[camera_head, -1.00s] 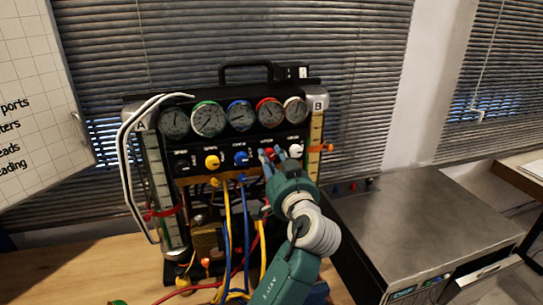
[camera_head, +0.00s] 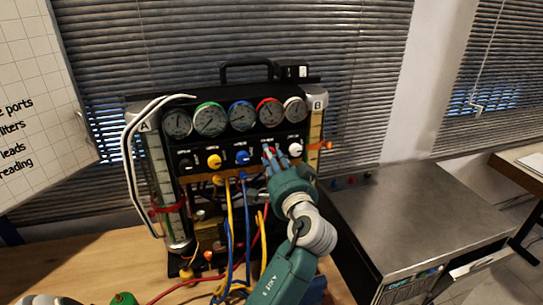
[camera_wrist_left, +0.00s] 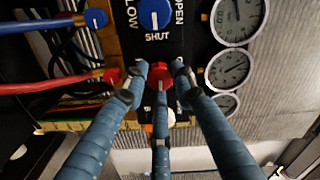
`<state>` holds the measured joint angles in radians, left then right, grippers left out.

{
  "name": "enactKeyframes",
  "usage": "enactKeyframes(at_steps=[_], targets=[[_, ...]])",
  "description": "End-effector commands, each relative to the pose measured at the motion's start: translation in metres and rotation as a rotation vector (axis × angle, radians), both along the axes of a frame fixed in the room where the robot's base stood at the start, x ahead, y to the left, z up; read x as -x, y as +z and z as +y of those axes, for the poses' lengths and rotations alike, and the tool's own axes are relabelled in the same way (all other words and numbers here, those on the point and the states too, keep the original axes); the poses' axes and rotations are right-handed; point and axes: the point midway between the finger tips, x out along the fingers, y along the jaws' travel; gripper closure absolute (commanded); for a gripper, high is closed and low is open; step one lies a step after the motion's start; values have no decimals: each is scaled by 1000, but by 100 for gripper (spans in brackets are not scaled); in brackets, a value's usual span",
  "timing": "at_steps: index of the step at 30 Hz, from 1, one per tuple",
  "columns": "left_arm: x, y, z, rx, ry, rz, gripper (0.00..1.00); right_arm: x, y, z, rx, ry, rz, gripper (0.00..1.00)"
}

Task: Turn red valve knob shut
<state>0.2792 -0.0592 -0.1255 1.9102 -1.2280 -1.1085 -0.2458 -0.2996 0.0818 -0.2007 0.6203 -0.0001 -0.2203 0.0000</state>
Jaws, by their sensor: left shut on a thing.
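The red valve knob (camera_wrist_left: 160,74) shows in the left wrist view between my fingertips, just beside the blue knob (camera_wrist_left: 154,12) with its OPEN and SHUT marks. My left gripper (camera_wrist_left: 158,80) has its three blue fingers closed around the red knob. Their tips hide much of it, so its pointer angle cannot be read. In the head view my left gripper (camera_head: 275,157) is at the knob row, between the blue knob (camera_head: 242,157) and the white knob (camera_head: 295,143). It covers the red knob there. My right gripper is not recognisable in view.
The rig has several gauges (camera_head: 242,115) above the knobs. Yellow and blue hoses (camera_head: 228,210) hang below, left of my forearm. A steel-topped cabinet (camera_head: 410,215) stands at right. White tubes (camera_head: 130,150) run down the rig's left side.

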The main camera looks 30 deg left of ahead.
Motion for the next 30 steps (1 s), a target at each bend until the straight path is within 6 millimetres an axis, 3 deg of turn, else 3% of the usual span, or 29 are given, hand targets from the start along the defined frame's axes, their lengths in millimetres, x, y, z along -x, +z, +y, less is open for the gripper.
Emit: enactKeyframes(at_steps=[13, 14, 16, 25, 30], targets=[[-1, 6, -2, -15, -6, -2, 100, 0, 1, 0, 0, -1, 0, 55], [-1, 6, -2, -15, -6, -2, 70, 0, 1, 0, 0, -1, 0, 55], [-1, 6, -2, -14, -6, -2, 56, 0, 1, 0, 0, -1, 0, 55], [0, 2, -2, -10, -3, 4, 55, 1, 1, 2, -2, -2, 0, 55], [10, 1, -16, -8, -6, 4, 55, 1, 1, 2, -2, -2, 0, 55]])
